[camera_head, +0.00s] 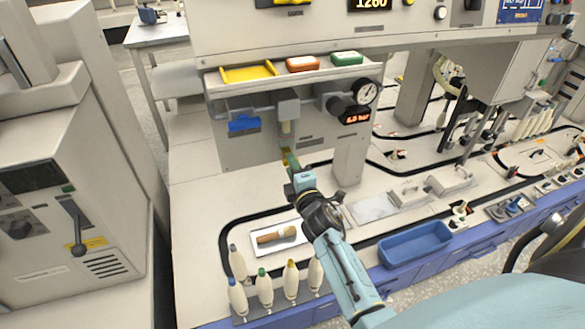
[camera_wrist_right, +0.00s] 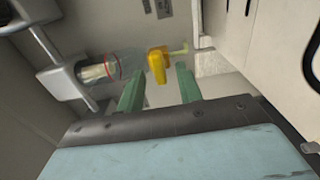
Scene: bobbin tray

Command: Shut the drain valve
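The yellow drain valve handle (camera_wrist_right: 157,66) shows in the right wrist view, below a clear filter bowl (camera_wrist_right: 100,70) with a red ring. A small pale outlet runs from it. My right gripper (camera_wrist_right: 162,72) is open, with its green fingers on either side of the handle's near end. A gap shows beside the handle; whether either finger touches it I cannot tell. In the head view the right gripper (camera_head: 290,160) reaches up under the filter bowl (camera_head: 286,127), and the handle is mostly hidden there. My left gripper is not in view.
Above the filter are a shelf with a yellow tray (camera_head: 248,73), a red-brown box (camera_head: 302,64) and a green box (camera_head: 346,58). A pressure gauge (camera_head: 366,91) is to the right.

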